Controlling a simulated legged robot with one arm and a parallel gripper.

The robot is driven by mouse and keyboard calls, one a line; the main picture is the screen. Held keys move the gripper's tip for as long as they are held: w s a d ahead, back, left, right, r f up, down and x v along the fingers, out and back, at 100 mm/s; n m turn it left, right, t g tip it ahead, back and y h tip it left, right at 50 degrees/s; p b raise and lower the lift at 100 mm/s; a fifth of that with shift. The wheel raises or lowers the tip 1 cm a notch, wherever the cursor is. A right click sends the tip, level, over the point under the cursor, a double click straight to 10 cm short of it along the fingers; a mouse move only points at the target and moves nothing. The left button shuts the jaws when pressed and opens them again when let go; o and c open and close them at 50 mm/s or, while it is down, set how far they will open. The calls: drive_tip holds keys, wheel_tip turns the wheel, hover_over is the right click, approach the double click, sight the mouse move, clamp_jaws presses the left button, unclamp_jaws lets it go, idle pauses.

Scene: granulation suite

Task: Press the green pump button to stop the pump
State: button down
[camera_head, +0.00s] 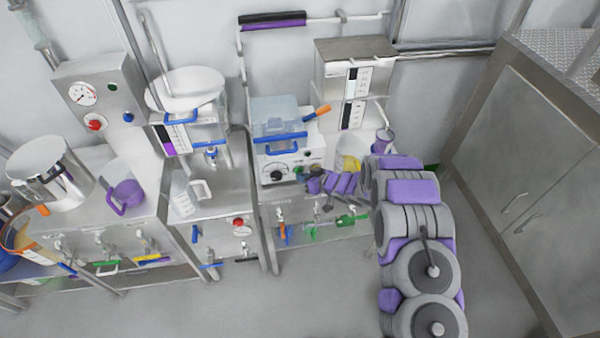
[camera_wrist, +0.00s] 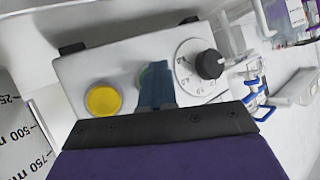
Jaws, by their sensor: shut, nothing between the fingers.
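The pump is a white box (camera_head: 301,152) with a front panel, standing on the middle bench. In the wrist view its panel (camera_wrist: 125,62) fills much of the picture. The green button (camera_wrist: 144,74) shows there only as a sliver, mostly hidden behind my finger, between a yellow round button (camera_wrist: 103,100) and a black dial knob (camera_wrist: 209,64). My gripper (camera_wrist: 154,72) is shut and empty, its tips in front of the green button. Whether they touch it I cannot tell. In the head view my gripper (camera_head: 300,174) is at the panel, right of the dial.
Several valves with coloured handles (camera_head: 315,225) line the bench front below my gripper. A yellow item (camera_head: 350,164) lies right of the pump. Open floor (camera_head: 250,305) lies in front.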

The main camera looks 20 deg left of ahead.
drive_tip(key=shift+w+r, duration=0.35)
drive_tip(key=shift+r, duration=0.15)
drive_tip(key=shift+s, duration=0.1)
idle(0.3)
drive_tip(key=s+d, duration=0.3)
drive_tip(key=s, duration=0.2)
drive_tip(key=shift+s+f+b, duration=0.2)
drive_tip(key=shift+f+b, duration=0.1)
idle(0.4)
